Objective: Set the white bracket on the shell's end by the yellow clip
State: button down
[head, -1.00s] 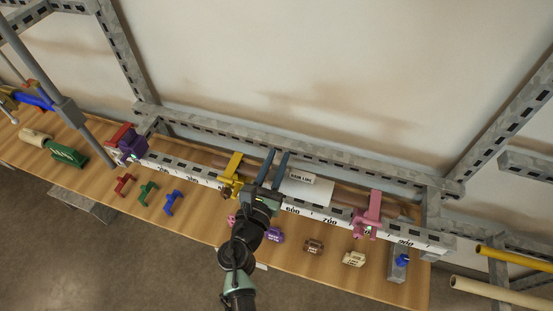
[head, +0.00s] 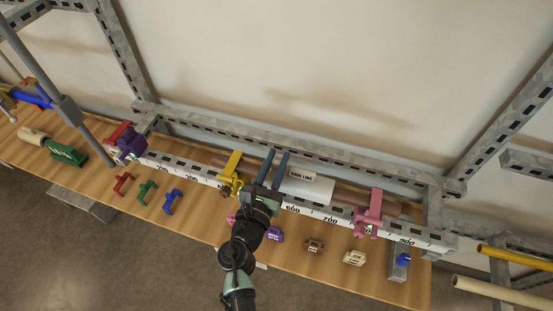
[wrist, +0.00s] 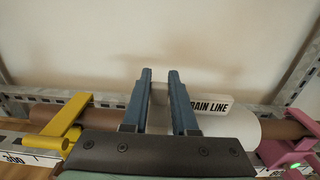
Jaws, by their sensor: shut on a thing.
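My gripper (head: 277,156) is over the shell's end nearer the yellow clip, its blue fingers shut on the white bracket. In the wrist view, the bracket (wrist: 159,110) shows as a pale strip between the fingers; its lower part is hidden behind the gripper body. The white shell (head: 312,191) lies around the brown pipe and runs right from my gripper; it also shows in the wrist view (wrist: 240,131). I cannot tell whether the bracket touches the shell. The yellow clip (head: 231,171) stands on the pipe left of my gripper, also in the wrist view (wrist: 67,140).
A DRAIN LINE label (head: 302,177) sits on the shell, just right of my fingers. A pink clip (head: 367,212) stands farther right. A numbered rail (head: 330,220) runs along the front. Red, green and blue brackets (head: 147,191) and several small labelled blocks lie on the wooden bench.

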jog(key=shift+f+b, duration=0.35)
dwell(0.8)
jog(key=c, duration=0.6)
grip_release()
jog(key=b+v, duration=0.2)
jog(key=v, duration=1)
jog(key=w+d+r+m+t, duration=0.1)
jog(key=w+d+r+m, duration=0.15)
jog(key=r+m, duration=0.55)
jog(key=w+d+r+m+h, duration=0.1)
jog(key=w+r+m, duration=0.3)
jog(key=r, duration=0.5)
jog(key=w+d+r+m+t, duration=0.1)
jog(key=w+d+r+m, duration=0.1)
jog(key=r+m, duration=0.65)
jog(key=s+r+m+t+y, duration=0.2)
jog(key=s+r+m, duration=0.2)
jog(key=r, duration=0.6)
jog(key=s+a+r+m+t+y, duration=0.1)
jog(key=s+r+m+t+y, duration=0.1)
jog(key=r, duration=0.8)
jog(key=s+r+m+t+y, duration=0.2)
jog(key=s+r+m+t, duration=0.2)
jog(key=r, duration=0.6)
jog(key=shift+s+a+m+y, duration=0.25)
jog(key=shift+s+m+y, duration=0.05)
jog(key=shift+s+m, duration=0.7)
